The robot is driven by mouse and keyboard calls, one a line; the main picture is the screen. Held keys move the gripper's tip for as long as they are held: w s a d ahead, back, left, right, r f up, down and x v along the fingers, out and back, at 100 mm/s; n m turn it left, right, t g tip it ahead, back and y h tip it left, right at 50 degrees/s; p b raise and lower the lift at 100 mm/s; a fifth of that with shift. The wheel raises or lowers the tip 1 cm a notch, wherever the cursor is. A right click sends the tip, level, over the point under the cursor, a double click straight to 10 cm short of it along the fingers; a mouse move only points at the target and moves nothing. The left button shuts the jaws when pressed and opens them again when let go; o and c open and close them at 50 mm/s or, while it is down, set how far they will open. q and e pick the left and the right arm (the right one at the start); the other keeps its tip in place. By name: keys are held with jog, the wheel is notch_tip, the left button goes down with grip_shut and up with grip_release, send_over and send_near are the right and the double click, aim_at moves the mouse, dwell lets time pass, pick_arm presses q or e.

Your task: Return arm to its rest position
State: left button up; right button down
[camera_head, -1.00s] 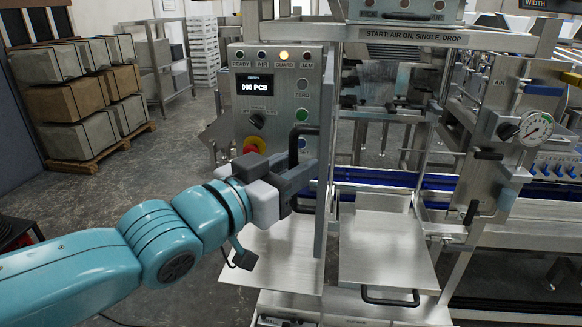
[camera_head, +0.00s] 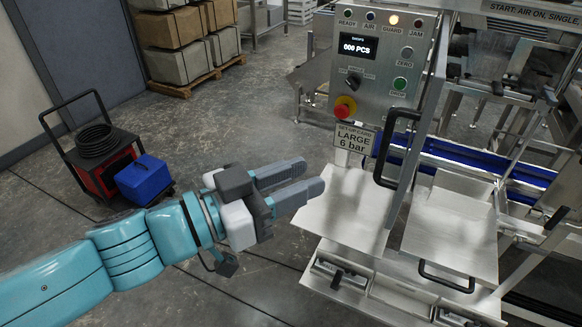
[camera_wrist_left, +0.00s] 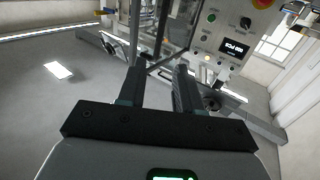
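My left arm, teal, comes in from the left in the head view. Its grey gripper (camera_head: 311,176) is open and empty, with a gap between the two fingers. It is held in the air to the left of the machine's black door handle (camera_head: 391,148), apart from it. In the left wrist view the two dark fingers (camera_wrist_left: 156,72) stand apart with nothing between them. My right arm and gripper are not in view.
The control panel (camera_head: 380,62) reads 000 PCS, with an amber GUARD lamp lit. Steel trays (camera_head: 345,208) jut out right of the gripper. A red cart (camera_head: 97,165) with a blue box (camera_head: 145,180) stands left. Open floor (camera_head: 270,115) lies between.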

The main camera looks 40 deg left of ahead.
pick_arm(q)
jog(key=shift+s+a, duration=0.1)
jog(key=shift+s, duration=0.2)
dwell(0.4)
jog(key=w+d+f+n+g, duration=0.2)
jog(key=w+f+g, duration=0.1)
jog(key=f, duration=0.7)
jog(key=w+d+f+n+g, duration=0.2)
jog(key=w+f, duration=0.1)
jog(key=f, duration=0.6)
jog(key=w+d+f+n+g, duration=0.2)
jog(key=f+g, duration=0.1)
jog(key=f, duration=0.7)
jog(key=s+f+g+y, duration=0.1)
jog(key=s+f, duration=0.3)
jog(key=f, duration=0.4)
jog(key=s+d+f+g+y, duration=0.1)
jog(key=s+f+g, duration=0.3)
jog(key=f, duration=0.4)
jog(key=s+f+n+g+y, duration=0.1)
jog(key=s+f+g, duration=0.2)
jog(key=s+f, duration=0.2)
notch_tip(320, 180, down, 3)
jog(key=shift+d+r+y, duration=0.1)
jog(key=shift+d+y, duration=0.2)
jog(key=shift+d, duration=0.05)
